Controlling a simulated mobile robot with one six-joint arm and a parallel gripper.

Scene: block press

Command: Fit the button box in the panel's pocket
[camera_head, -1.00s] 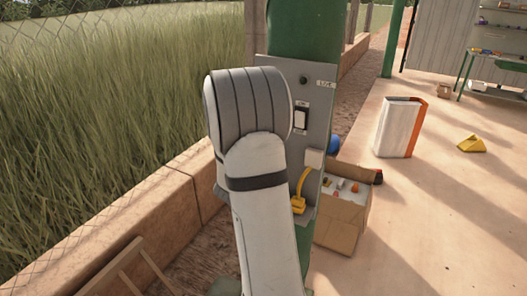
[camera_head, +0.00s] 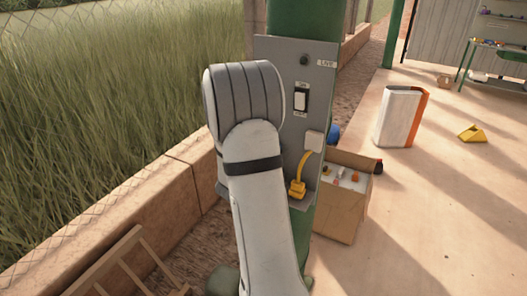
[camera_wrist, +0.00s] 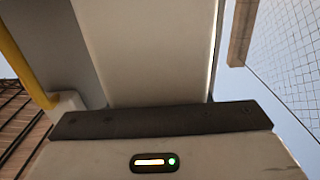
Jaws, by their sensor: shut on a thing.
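The grey panel (camera_head: 270,48) stands upright on a green post (camera_head: 300,18) in the head view. It bears a rocker switch (camera_head: 301,102), a dark round knob (camera_head: 304,60) and a LIVE label (camera_head: 327,63). I cannot make out the pocket; my forearm covers the panel's left and middle part. My gripper is hidden behind my arm in the head view. In the wrist view my gripper (camera_wrist: 145,121) is shut, with a wide pale shape beyond its dark bar. I cannot tell whether that shape is a finger or the button box.
A white socket (camera_head: 314,141) with a yellow cable and yellow plug (camera_head: 297,188) sits low on the panel's right. A filled cardboard box (camera_head: 337,215) stands beside the post. A low wall (camera_head: 150,210) runs along the left. Paving at right is mostly open.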

